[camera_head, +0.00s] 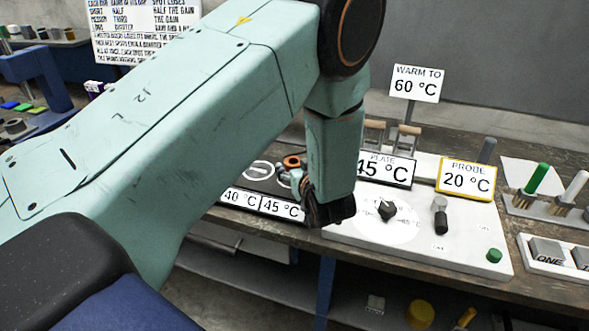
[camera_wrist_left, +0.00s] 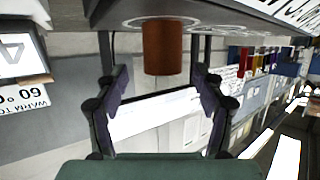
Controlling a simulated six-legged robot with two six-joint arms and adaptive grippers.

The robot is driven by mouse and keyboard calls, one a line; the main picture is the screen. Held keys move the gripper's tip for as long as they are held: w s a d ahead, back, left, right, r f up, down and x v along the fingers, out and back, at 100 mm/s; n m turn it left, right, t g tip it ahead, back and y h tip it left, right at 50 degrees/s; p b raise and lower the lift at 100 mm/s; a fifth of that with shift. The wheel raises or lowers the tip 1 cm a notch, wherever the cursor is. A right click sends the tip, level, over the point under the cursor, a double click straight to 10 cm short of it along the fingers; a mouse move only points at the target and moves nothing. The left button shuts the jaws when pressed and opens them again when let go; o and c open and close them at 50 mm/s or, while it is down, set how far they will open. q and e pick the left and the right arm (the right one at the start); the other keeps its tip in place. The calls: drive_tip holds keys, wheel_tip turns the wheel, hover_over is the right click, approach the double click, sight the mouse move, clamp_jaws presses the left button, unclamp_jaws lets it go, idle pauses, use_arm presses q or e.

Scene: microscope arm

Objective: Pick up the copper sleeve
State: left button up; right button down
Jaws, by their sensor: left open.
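The copper sleeve (camera_wrist_left: 164,48) is a short orange-brown cylinder in the left wrist view, standing on a dark plate surface. That view looks upside down. My left gripper (camera_wrist_left: 161,82) is open, with one finger to each side of the sleeve's line and the sleeve just beyond the fingertips. I see no contact. In the head view the sleeve's ring-shaped top (camera_head: 292,161) shows beside my left gripper (camera_head: 291,176), which hides its lower part. My right gripper is not in view.
A white control panel (camera_head: 470,247) with a dark knob (camera_head: 387,209) is right of my gripper. Signs reading 40 and 45 °C (camera_head: 262,205) line the plate's front. A "PLATE 45 °C" sign (camera_head: 386,170) stands behind. Brushes (camera_head: 537,178) stand at the right.

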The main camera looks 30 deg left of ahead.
sight(294, 165)
use_arm(q)
drive_tip(key=a, duration=0.1)
drive_tip(key=w+a+f, duration=0.1)
drive_tip(key=shift+a, duration=0.4)
drive_tip(key=shift+w+a+f, duration=0.1)
drive_tip(key=shift+w+a, duration=0.1)
drive_tip(key=shift+w, duration=0.1)
drive_tip(key=shift+w+d, duration=0.15)
drive_tip(key=shift+w, duration=0.1)
drive_tip(key=shift+w+d, duration=0.1)
drive_tip(key=shift+d, duration=0.25)
drive_tip(key=shift+s+a, duration=0.3)
drive_tip(key=shift+a, duration=0.15)
drive_tip(key=c, duration=0.4)
drive_tip(key=shift+c, duration=0.8)
drive_tip(key=shift+w+d, duration=0.25)
drive_tip(key=shift+d, duration=0.1)
drive_tip(key=c, duration=0.5)
drive_tip(key=shift+s+a, duration=0.1)
drive_tip(key=shift+a, duration=0.15)
clamp_jaws()
